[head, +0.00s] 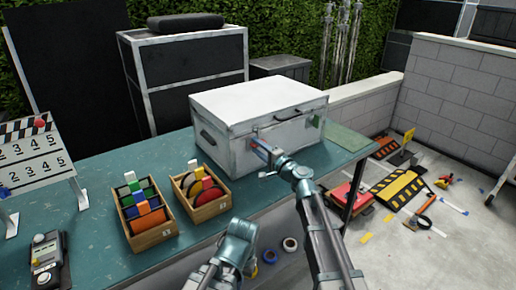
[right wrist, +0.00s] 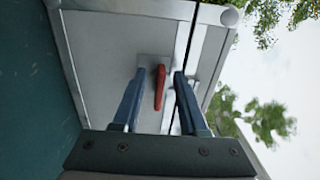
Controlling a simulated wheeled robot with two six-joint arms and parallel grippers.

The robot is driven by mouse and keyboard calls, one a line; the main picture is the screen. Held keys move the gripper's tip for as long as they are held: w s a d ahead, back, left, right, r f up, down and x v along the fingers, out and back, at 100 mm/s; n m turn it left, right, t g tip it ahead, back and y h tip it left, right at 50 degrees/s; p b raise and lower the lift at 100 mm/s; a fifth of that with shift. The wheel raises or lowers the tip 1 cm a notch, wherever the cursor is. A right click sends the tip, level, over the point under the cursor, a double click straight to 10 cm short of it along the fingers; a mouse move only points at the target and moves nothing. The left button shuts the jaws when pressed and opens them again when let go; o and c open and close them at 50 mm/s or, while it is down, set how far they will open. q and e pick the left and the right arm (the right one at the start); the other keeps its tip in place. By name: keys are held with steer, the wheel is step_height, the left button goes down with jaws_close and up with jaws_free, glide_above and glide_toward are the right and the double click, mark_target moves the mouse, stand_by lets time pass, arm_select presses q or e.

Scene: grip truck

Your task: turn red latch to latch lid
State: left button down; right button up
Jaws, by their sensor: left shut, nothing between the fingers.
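The white case (head: 225,150) stands on the teal table with its lid (head: 255,98) down. In the right wrist view the red latch (right wrist: 159,87) is on a small plate on the case's front, beside the bright lid seam. Its handle lies roughly across the view from top to bottom. My right gripper (right wrist: 158,74) is open, with its two blue fingers on either side of the latch and visible gaps to it. In the head view this gripper (head: 258,146) is at the case's front. My left gripper (head: 240,232) is shut and empty, low in front of the table.
Two wooden trays of colored pieces, one (head: 150,238) and another (head: 208,208), stand left of the case. A clapperboard (head: 35,155) and a handheld device (head: 46,258) are farther left. Tape rolls (head: 290,244) lie below the table edge. Ramps (head: 398,187) lie on the floor at right.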

steer(key=v, duration=1.4)
steer(key=s+a+f+n+g+h, duration=0.25)
steer(key=s+f+n+g, duration=0.6)
steer(key=f, duration=0.55)
steer(key=s+d+f+n+g+h, duration=0.1)
steer(key=s+d+f+g+h, duration=0.25)
steer(key=s+d, duration=0.25)
steer(key=s+d+f+n+g+h, duration=0.1)
steer(key=s+d+f+g+h, duration=0.1)
steer(key=s+d+f+h, duration=0.3)
steer(key=s+a+r+n+p, duration=0.2)
steer(key=s+a+r+p, duration=0.1)
steer(key=a+r+p, duration=0.2)
steer(key=s+a+r+n+h+p, duration=0.1)
steer(key=s+a+r+n+p, duration=0.1)
steer(key=a+r+p, duration=0.3)
steer(key=shift+s+a+r+g, duration=0.15)
steer(key=shift+s+r+g, duration=0.3)
steer(key=shift+s, duration=0.35)
